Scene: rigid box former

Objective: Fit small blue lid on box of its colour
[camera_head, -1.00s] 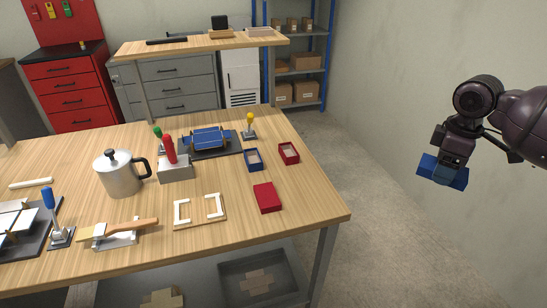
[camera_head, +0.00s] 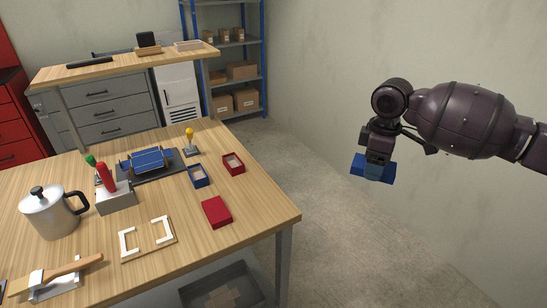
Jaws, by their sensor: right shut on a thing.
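My right gripper (camera_head: 378,157) is shut on the small blue lid (camera_head: 388,171) and holds it in the air, off to the right of the workbench. The gripper hides part of the lid. The small blue box (camera_head: 198,176) stands open on the bench, well to the left of the gripper. A small red box (camera_head: 233,163), also open, stands close to its right. A red lid (camera_head: 216,212) lies on the bench in front of them. My left gripper is not in view.
The wooden workbench (camera_head: 262,210) also bears a steel pot (camera_head: 50,213), a block with a red-handled tool (camera_head: 115,196), a blue item on a dark plate (camera_head: 146,160), a yellow-topped clamp (camera_head: 191,140) and a white-cornered frame (camera_head: 147,240). Open floor lies between bench and right wall.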

